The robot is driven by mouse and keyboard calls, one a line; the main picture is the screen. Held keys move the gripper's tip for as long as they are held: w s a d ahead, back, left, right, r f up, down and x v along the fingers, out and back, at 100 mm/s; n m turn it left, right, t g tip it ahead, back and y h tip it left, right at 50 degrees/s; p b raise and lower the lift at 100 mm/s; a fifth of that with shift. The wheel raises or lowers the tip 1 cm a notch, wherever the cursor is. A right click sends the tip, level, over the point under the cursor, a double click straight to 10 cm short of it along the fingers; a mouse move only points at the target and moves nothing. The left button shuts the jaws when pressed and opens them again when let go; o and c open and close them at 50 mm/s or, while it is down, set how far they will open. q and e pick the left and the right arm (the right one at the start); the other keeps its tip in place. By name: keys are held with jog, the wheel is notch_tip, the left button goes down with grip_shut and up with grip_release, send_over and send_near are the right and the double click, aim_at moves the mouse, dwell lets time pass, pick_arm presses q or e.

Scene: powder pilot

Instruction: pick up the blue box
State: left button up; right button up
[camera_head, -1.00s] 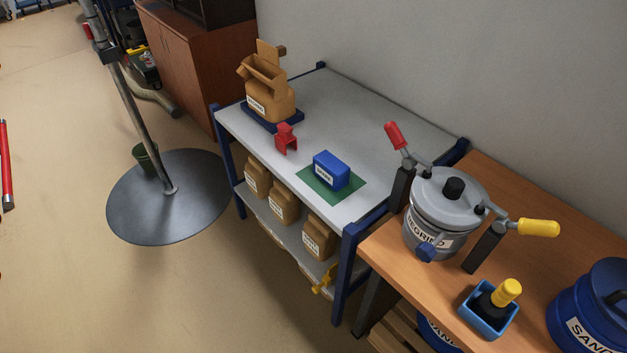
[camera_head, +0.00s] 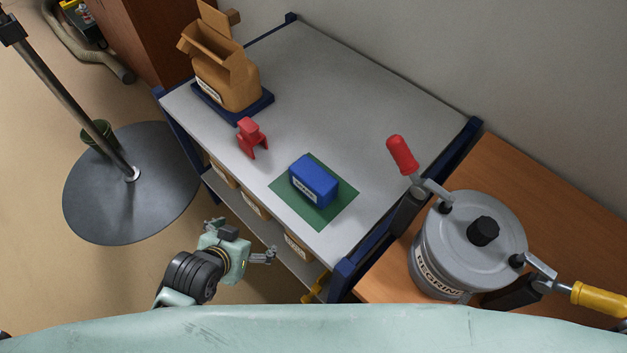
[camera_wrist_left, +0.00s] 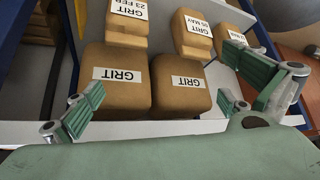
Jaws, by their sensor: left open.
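The blue box (camera_head: 314,181), with a white label on its front side, sits on a green mat (camera_head: 327,215) on the grey table top. My left gripper (camera_head: 241,238) is open and empty in front of the table's front edge, to the lower left of the box and apart from it. In the left wrist view the open fingers (camera_wrist_left: 165,78) face brown bags marked GRIT (camera_wrist_left: 181,89). The blue box is not in the left wrist view. My right gripper is not in view.
A red clip-like object (camera_head: 251,138) stands left of the box. An open brown bag (camera_head: 228,80) stands on a dark blue base at the back left. A grey pot (camera_head: 467,248) with red and yellow handles is on the wooden bench. The table's back right is clear.

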aim_at(305, 188)
pick_arm(q)
jog(key=w+d+r+m+t+h, duration=0.3)
jog(key=d+r+h, duration=0.2)
jog(key=r, duration=0.3)
jog(key=w+d+r+m+t+h, duration=0.25)
jog(key=d+r+h, duration=0.35)
jog(key=r, duration=0.3)
notch_tip(305, 188, down, 7)
jog(key=shift+w+f+b, duration=0.15)
jog(key=shift+f+b, duration=0.05)
jog(key=shift+b, duration=0.5)
jog(key=shift+f, duration=0.35)
jog(key=shift+w+d+r, duration=0.2)
jog(key=shift+w+d, duration=0.1)
jog(key=shift+w, duration=0.05)
jog(key=x, duration=0.6)
jog(key=shift+w+d, duration=0.2)
jog(key=shift+w, duration=0.05)
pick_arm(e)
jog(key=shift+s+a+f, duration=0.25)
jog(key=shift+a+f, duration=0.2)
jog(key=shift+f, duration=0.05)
pick_arm(q)
jog(key=shift+c, duration=0.5)
jog(key=c, duration=1.1)
